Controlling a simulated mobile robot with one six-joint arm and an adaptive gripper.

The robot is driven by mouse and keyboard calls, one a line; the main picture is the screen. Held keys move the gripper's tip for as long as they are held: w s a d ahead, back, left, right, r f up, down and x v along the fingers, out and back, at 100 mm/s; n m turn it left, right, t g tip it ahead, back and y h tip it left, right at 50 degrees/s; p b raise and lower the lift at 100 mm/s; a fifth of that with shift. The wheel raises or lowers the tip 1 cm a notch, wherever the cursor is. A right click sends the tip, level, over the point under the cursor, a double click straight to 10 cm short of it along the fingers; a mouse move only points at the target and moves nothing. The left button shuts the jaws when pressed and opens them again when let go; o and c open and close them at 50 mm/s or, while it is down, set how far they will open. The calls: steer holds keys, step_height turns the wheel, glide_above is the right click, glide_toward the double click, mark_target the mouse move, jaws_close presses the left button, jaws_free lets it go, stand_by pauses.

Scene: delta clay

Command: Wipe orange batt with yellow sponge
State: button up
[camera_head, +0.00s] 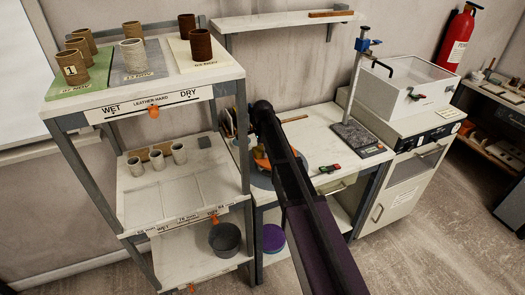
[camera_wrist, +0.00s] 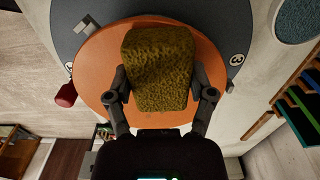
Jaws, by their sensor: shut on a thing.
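The yellow sponge (camera_wrist: 158,70) is a rough, mustard-coloured block in the wrist view. My gripper (camera_wrist: 163,95) is shut on it, one finger at each side. The orange batt (camera_wrist: 98,62) is a round disc behind the sponge, which covers its middle. I cannot tell whether the sponge touches the batt. The batt lies on a larger grey disc (camera_wrist: 67,20) with a white number label. In the head view, a sliver of the orange batt (camera_head: 261,154) shows beside my arm, which hides most of it and my gripper.
A shelf rack (camera_head: 177,192) with several clay cups stands at the left. The white worktop (camera_head: 318,140) carries a clamp stand (camera_head: 352,125) and small items. A red-handled thing (camera_wrist: 66,95) sits by the batt's edge. Coloured slats (camera_wrist: 300,100) stand at the right.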

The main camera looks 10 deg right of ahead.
steer(key=shift+d, duration=0.1)
steer(key=shift+w+d, duration=0.1)
steer(key=shift+d, duration=1.5)
steer(key=shift+d, duration=0.15)
steer(key=shift+d+f, duration=0.1)
steer(key=shift+d, duration=1.4)
steer(key=shift+d, duration=0.1)
steer(key=shift+w+d, duration=0.2)
steer(key=shift+d, duration=1.4)
steer(key=shift+s, duration=0.35)
